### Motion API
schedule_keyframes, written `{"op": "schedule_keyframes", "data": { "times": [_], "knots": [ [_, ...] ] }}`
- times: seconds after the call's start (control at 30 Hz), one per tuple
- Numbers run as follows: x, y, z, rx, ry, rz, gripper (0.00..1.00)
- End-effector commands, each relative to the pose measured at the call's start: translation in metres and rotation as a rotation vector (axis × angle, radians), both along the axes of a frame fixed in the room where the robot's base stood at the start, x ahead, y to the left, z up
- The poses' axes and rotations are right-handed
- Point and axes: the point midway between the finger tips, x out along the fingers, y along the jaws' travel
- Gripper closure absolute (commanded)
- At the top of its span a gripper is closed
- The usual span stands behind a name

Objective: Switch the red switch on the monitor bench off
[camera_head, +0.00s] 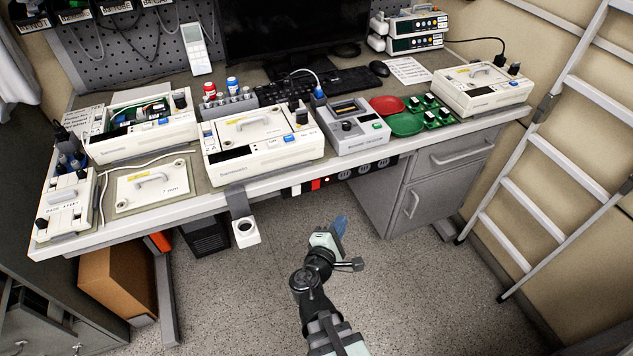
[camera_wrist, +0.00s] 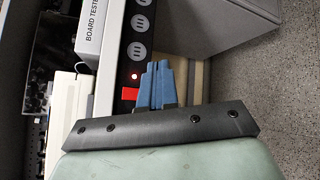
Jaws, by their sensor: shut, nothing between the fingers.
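The red switch (camera_head: 315,185) sits on the dark strip along the bench's front edge, and it also shows in the wrist view (camera_wrist: 130,94). A small red lamp (camera_wrist: 134,76) beside it glows. My gripper (camera_head: 340,224), with blue fingers, is in front of the bench, below and to the right of the switch in the head view. In the wrist view the fingers (camera_wrist: 157,82) are together, empty, and just right of the switch. I cannot tell whether they touch it. Part of the switch may be hidden behind the gripper's base.
The bench (camera_head: 150,234) carries several pumps, a board tester (camera_head: 355,128) and red and green trays. Round sockets (camera_head: 345,175) lie along the strip right of the lamp. A grey cabinet (camera_head: 440,175) stands below right. A white holder (camera_head: 245,231) hangs at the front edge. A ladder (camera_head: 555,150) leans right.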

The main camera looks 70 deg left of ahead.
Motion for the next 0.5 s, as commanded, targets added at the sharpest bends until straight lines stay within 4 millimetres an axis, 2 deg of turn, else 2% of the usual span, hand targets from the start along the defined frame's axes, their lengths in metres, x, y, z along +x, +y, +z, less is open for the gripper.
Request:
{"op": "schedule_keyframes", "data": {
  "times": [0.17,0.5],
  "knots": [
    [-0.015,0.008,0.011,0.018,-0.022,0.035,1.0],
    [-0.016,0.009,0.012,0.021,-0.024,0.04,1.0]
  ]
}}
